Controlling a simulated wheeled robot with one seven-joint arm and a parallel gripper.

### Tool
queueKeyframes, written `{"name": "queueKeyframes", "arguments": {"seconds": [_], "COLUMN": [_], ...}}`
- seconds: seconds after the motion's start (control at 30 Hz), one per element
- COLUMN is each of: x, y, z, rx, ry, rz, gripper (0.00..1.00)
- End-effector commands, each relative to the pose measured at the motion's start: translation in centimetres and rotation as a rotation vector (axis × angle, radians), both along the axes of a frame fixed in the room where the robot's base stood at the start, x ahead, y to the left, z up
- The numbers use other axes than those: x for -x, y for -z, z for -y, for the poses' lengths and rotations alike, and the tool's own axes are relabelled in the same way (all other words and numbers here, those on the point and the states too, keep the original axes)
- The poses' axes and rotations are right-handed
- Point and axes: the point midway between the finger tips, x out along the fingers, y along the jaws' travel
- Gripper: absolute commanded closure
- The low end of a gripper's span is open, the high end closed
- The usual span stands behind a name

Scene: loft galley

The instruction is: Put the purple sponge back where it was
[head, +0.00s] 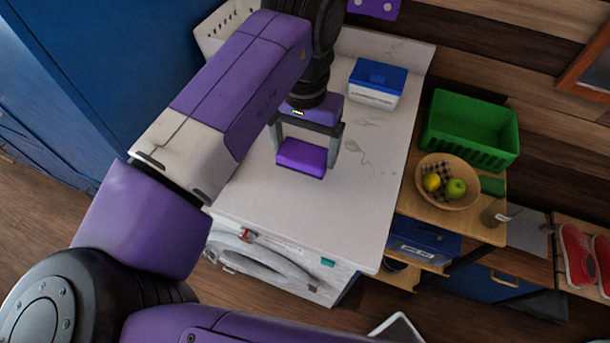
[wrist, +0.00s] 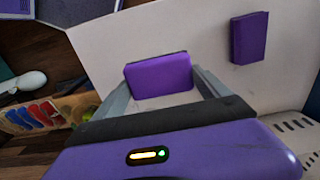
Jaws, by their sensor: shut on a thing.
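The purple sponge (head: 301,157) is a small block between the two fingers of my gripper (head: 306,150), over the white counter (head: 275,197). My gripper is shut on it. The sponge also shows between the fingertips in the wrist view (wrist: 159,76). I cannot tell how far it is above the counter. A second purple block (wrist: 249,38) rests on the counter in the wrist view, apart from the gripper. In the head view I cannot see that block; my arm covers the left part of the counter.
A blue-lidded white box (head: 377,84) stands at the counter's back. A white slotted basket (head: 213,32) is at the back left, partly behind my arm. Right of the counter, a lower wooden stand carries a green crate (head: 470,131) and a fruit bowl (head: 447,200). The counter's front middle is clear.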

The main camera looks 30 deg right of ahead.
Motion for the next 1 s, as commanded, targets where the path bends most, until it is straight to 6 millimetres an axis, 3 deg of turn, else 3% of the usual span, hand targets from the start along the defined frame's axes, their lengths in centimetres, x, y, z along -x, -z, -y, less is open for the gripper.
{"name": "queueKeyframes", "arguments": {"seconds": [0.1,0.3,0.57,0.8,1.0], "x": [0.1,0.0,0.0,0.0,0.0], "y": [2.8,6.1,7.8,11.0,11.2], "z": [0.0,0.0,-0.1,0.0,0.0], "rx": [0.000,0.000,-0.001,0.000,0.000], "ry": [-0.001,-0.001,-0.002,0.000,0.000], "rz": [-0.004,-0.002,-0.002,-0.001,0.000], "gripper": [0.47,0.47,0.47,0.47,0.47]}}
